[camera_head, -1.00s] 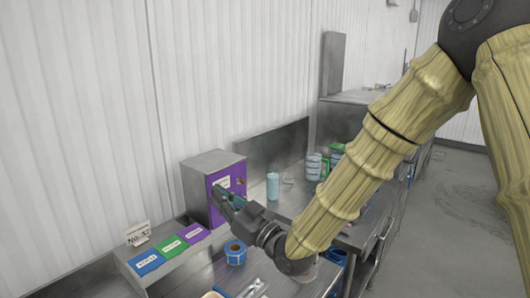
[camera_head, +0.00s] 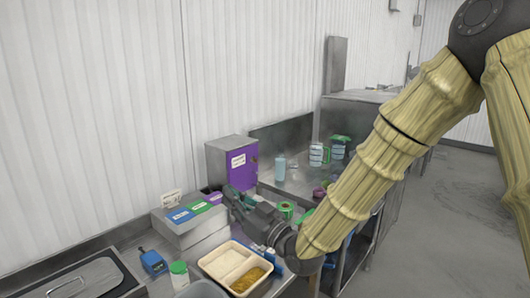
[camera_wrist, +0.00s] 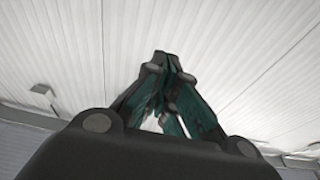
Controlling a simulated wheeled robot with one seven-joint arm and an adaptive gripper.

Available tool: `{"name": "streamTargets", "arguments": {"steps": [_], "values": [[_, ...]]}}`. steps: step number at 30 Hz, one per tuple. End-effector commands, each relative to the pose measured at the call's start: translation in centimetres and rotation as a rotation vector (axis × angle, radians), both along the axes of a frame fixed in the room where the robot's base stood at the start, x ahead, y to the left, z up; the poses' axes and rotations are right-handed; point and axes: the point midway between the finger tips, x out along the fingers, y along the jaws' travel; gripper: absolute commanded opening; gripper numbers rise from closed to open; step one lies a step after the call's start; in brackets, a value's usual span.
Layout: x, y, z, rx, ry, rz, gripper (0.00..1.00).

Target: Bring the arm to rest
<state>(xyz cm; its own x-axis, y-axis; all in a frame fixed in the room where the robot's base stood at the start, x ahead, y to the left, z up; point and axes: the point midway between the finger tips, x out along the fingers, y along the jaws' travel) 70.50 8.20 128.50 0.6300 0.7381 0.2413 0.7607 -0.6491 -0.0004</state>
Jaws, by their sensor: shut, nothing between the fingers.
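My gripper (camera_head: 232,194) is at the end of my arm in the head view, raised above the steel counter in front of the purple-faced box. In the wrist view my gripper (camera_wrist: 165,65) shows its dark green fingers closed together at the tips with nothing between them. My arm comes down from the upper right in a yellowish, ridged sleeve and hides part of the counter.
A steel box with a purple front (camera_head: 241,170) stands near the wall. A compartment tray (camera_head: 211,262) with yellowish food, a green-lidded container (camera_head: 179,275) and a blue device (camera_head: 153,262) are below left. A light blue bottle (camera_head: 280,168) stands behind. Floor is free at right.

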Motion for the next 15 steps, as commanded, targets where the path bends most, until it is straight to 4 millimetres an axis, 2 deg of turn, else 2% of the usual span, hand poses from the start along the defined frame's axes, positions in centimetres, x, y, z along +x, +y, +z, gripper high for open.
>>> {"name": "streamTargets", "arguments": {"steps": [1, 5, 10, 15], "values": [[0.1, -0.3, -1.3, -0.007, 0.018, -0.008, 0.00], [0.2, -0.8, -3.4, -0.023, 0.056, -0.022, 0.00], [0.3, -1.5, -7.0, -0.048, 0.119, -0.045, 0.00], [0.3, -2.6, -11.7, -0.082, 0.201, -0.077, 0.00]]}}
